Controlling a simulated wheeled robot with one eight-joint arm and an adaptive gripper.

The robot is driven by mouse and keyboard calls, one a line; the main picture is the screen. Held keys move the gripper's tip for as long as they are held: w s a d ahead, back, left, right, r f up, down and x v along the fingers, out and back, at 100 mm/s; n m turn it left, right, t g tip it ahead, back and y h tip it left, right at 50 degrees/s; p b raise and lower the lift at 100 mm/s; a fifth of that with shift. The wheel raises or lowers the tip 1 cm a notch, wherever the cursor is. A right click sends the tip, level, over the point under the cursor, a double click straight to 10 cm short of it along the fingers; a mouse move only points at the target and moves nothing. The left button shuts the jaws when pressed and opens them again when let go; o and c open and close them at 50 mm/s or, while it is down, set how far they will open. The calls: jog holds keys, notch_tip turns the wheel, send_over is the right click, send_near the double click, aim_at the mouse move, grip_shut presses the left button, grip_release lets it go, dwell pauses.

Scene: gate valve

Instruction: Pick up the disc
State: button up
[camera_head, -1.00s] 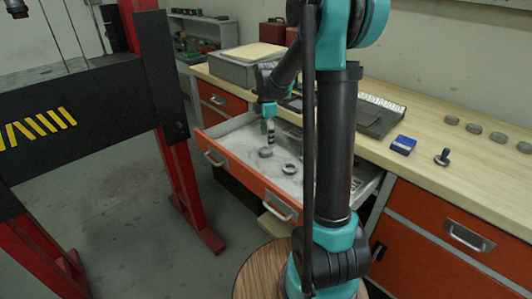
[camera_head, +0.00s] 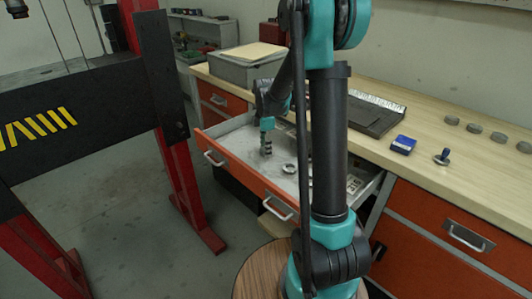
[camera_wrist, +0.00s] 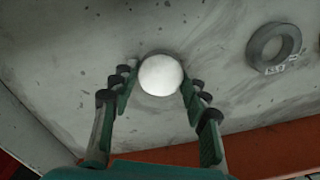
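The disc (camera_wrist: 160,75) is a round, bright white piece with a grey rim, lying on the drawer floor in the wrist view. My gripper (camera_wrist: 159,82) is over it with its fingers open, one on the left and one on the right of the disc. The fingertips are close to its rim; whether they touch it I cannot tell. In the head view my gripper (camera_head: 266,150) points straight down into the open drawer and hides the disc.
A grey ring (camera_wrist: 273,47) lies to the right in the drawer, also in the head view (camera_head: 289,168). The orange drawer front (camera_head: 245,172) is close by. On the bench are a blue box (camera_head: 403,145), a grey bin (camera_head: 246,66) and several grey discs.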

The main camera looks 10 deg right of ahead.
jog(key=c, duration=0.8)
jog(key=shift+r, duration=0.1)
